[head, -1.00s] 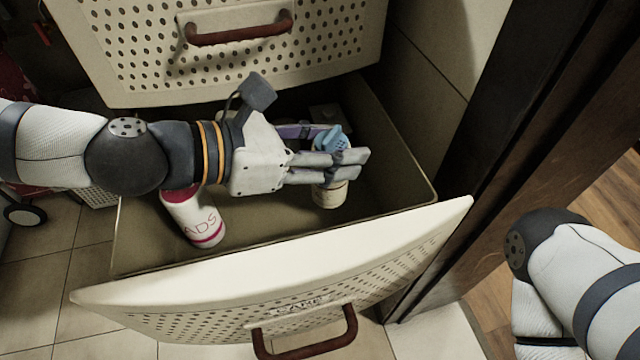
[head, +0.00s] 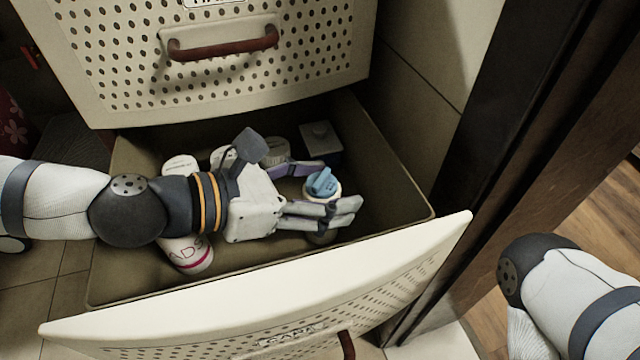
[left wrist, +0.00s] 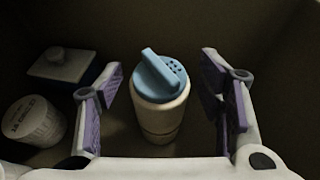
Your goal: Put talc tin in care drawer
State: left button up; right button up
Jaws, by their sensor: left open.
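The talc tin, a cream cylinder with a light blue shaker lid (head: 322,184), is inside the open care drawer (head: 420,238). In the left wrist view the talc tin (left wrist: 160,108) stands upright between the spread fingers, with a gap on both sides. My left gripper (head: 320,190) is open inside the drawer, with a finger on either side of the tin. The tin's lower part is mostly hidden by the near finger in the head view. My right arm shows at the right edge, but its gripper is out of view.
A white bottle with pink lettering (head: 188,254) lies under my left arm in the drawer. White round containers (head: 180,165) and a grey square box (head: 321,143) are at the drawer's back. A perforated upper drawer front (head: 330,70) overhangs behind. A dark wooden post (head: 520,150) stands on the right.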

pick_arm(q)
jog(key=shift+r, duration=0.1)
jog(key=p+v, duration=0.4)
jog(key=v, duration=0.8)
